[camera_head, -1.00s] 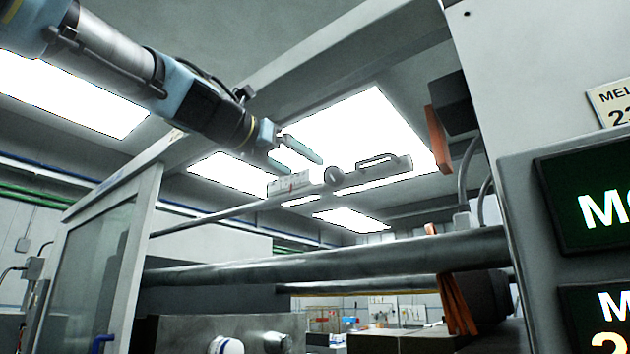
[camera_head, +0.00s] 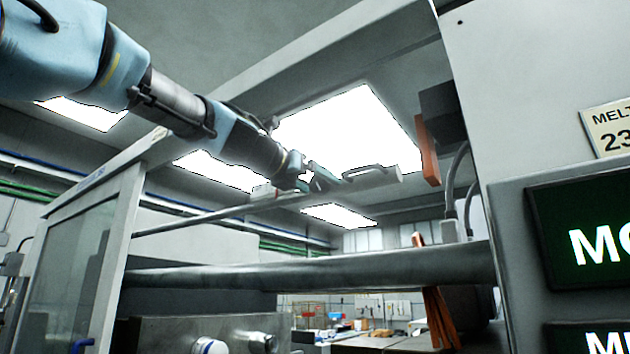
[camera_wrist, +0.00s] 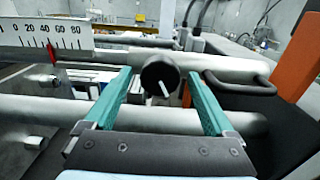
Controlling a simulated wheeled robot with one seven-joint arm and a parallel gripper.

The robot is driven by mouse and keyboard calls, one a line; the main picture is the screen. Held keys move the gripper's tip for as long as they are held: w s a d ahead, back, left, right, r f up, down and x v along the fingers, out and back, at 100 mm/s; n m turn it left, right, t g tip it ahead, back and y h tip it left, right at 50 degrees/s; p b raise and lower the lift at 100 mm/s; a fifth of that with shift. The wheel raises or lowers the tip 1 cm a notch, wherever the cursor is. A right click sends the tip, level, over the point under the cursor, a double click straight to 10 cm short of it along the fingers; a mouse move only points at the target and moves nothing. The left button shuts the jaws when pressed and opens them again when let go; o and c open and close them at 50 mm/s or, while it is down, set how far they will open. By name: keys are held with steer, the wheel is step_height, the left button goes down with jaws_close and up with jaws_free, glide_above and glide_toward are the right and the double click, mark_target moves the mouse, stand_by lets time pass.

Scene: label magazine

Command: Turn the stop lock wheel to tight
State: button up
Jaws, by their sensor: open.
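The stop lock wheel (camera_wrist: 160,76) is a small dark round knob with a white pointer line, set on a grey bar. In the wrist view the line slants from the hub down and to the right. My gripper (camera_wrist: 159,82) is open, with one teal finger on each side of the wheel and a gap at both sides; I cannot tell whether the tips reach its depth. In the head view my gripper (camera_head: 318,180) is at the bar, and the wheel is hard to make out behind the fingers.
A white scale plate (camera_wrist: 45,35) marked 0 to 80 has a red pointer (camera_wrist: 52,52) between 40 and 60. A dark loop handle (camera_wrist: 240,85) is right of the wheel. An orange block (camera_wrist: 298,65) stands farther right. A thick round bar (camera_head: 310,268) runs below.

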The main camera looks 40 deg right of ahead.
steer(key=c, duration=1.4)
